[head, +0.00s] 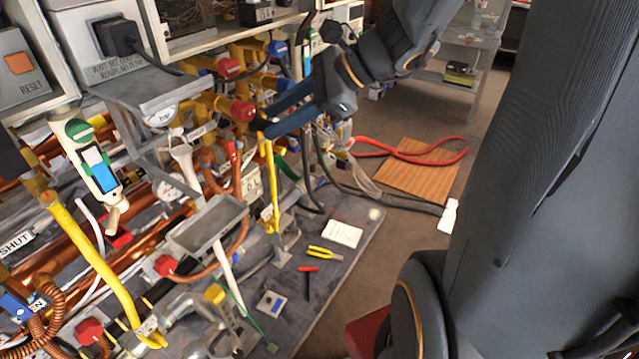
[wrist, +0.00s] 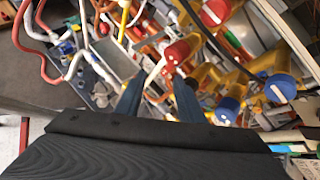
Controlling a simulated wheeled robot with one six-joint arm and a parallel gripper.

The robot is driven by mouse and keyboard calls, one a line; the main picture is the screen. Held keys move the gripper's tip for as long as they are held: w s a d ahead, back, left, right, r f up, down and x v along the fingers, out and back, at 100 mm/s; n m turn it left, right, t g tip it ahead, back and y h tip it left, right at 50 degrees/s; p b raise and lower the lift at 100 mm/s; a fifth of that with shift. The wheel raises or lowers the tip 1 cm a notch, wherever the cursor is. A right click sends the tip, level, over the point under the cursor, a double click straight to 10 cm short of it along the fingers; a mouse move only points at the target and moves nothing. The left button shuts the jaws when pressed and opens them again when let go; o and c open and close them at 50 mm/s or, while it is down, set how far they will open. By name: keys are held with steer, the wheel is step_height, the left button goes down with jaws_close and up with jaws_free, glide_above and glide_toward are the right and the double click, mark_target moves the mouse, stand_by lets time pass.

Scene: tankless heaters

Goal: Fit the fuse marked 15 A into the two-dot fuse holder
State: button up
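My gripper (head: 266,121) is at the upper middle of the head view, in front of the yellow pipes and red-capped valves. I cannot make out the fuse marked 15 A or the two-dot fuse holder in either view. They may be hidden or too small to tell.
Yellow pipes with a red valve cap (head: 243,111) crowd around my fingers. A grey tray (head: 208,226) sits below them.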

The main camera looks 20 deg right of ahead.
steer(key=s+d+f+n+g+h, duration=0.2)
steer(key=s+f+n+h, duration=0.2)
steer(key=f+n, duration=0.3)
steer(key=s+d+f+n+g+h, duration=0.1)
steer(key=s+f+n+h, duration=0.4)
steer(key=n, duration=0.8)
step_height(320, 180, down, 3)
steer(key=shift+s+d+r+g, duration=0.1)
steer(key=shift+s+d+g, duration=0.25)
steer(key=shift+g, duration=0.35)
